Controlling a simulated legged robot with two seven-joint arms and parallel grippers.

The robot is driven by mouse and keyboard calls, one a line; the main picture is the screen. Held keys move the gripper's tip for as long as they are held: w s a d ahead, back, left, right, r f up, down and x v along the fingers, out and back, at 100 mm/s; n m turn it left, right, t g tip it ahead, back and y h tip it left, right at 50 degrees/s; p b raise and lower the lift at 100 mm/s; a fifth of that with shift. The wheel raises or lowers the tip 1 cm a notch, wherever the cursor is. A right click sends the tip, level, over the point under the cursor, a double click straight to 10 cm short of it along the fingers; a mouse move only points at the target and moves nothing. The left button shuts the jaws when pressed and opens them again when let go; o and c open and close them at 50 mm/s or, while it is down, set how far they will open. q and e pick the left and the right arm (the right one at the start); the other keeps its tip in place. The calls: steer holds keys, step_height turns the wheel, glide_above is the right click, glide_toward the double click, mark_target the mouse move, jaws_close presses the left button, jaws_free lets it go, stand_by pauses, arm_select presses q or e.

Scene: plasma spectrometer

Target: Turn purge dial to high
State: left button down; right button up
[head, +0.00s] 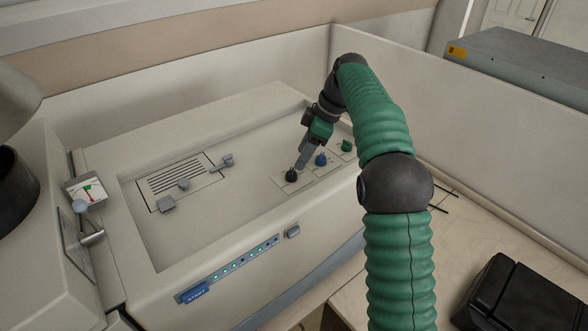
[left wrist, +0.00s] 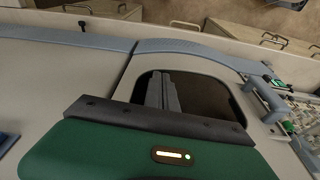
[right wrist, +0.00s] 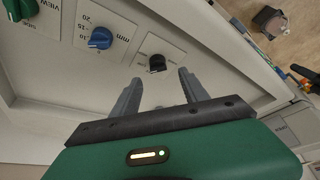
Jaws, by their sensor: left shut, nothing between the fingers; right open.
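Three dials sit on the panel on top of the spectrometer: a black dial (head: 291,175), a blue dial (head: 321,159) and a green dial (head: 347,145). The black dial (right wrist: 157,63) has a white label too small to read; the blue (right wrist: 100,38) is marked in mm and the green (right wrist: 20,8) "VIEW SIDE". I cannot read which is the purge dial. My right gripper (right wrist: 158,90) is open and empty, its fingertips just short of the black dial and either side of it. It also shows in the head view (head: 302,160). My left gripper (left wrist: 164,92) is shut and empty.
The spectrometer (head: 110,160) has a vented plate (head: 180,182) with grey latches left of the dials and a strip of green lights on its front. A black case (head: 515,295) lies at the right.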

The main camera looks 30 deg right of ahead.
mark_target(292, 170)
steer(key=x, duration=0.3)
steer(key=w+p+x, duration=0.1)
steer(key=x, duration=0.2)
steer(key=shift+w, duration=0.25)
steer(key=shift+s+f+p, duration=0.1)
steer(key=shift+f+p, duration=0.15)
steer(key=shift+p, duration=0.05)
steer(key=shift+s, duration=0.55)
steer(key=shift+w+f, duration=0.15)
steer(key=shift+w, duration=0.15)
steer(key=c, duration=0.6)
arm_select(q)
steer(key=shift+w+r, duration=0.3)
steer(key=shift+r, duration=0.55)
arm_select(e)
steer(key=shift+a, duration=0.1)
jaws_close()
